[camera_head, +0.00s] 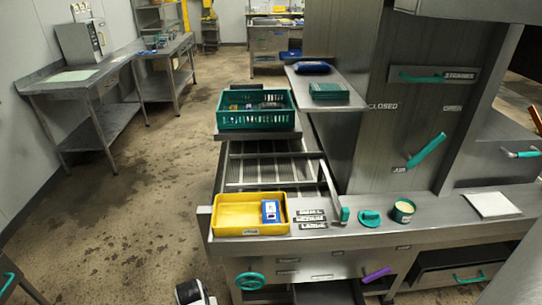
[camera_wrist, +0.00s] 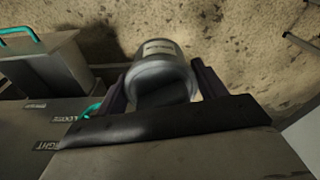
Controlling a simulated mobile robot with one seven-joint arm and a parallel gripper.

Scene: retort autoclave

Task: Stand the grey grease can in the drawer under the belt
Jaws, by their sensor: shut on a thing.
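The grey can (camera_wrist: 162,82), with a pale label on its side, is between the two dark fingers of my gripper (camera_wrist: 164,70) in the wrist view. The fingers are shut on it, and it is held above the brown floor. A grey box-like part with a teal handle (camera_wrist: 18,36), possibly a drawer, is left of the can and apart from it. In the head view, a dark opening (camera_head: 328,292) shows low in the bench front; whether this is the drawer is unclear. I cannot make out the can in the head view.
A yellow tray (camera_head: 233,227) with a blue-and-white item, a teal knob (camera_head: 369,217) and a small green tin (camera_head: 403,210) stand on the bench. A purple handle (camera_head: 377,274) and a teal handwheel (camera_head: 250,281) stick out from its front. The floor at left is mostly open.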

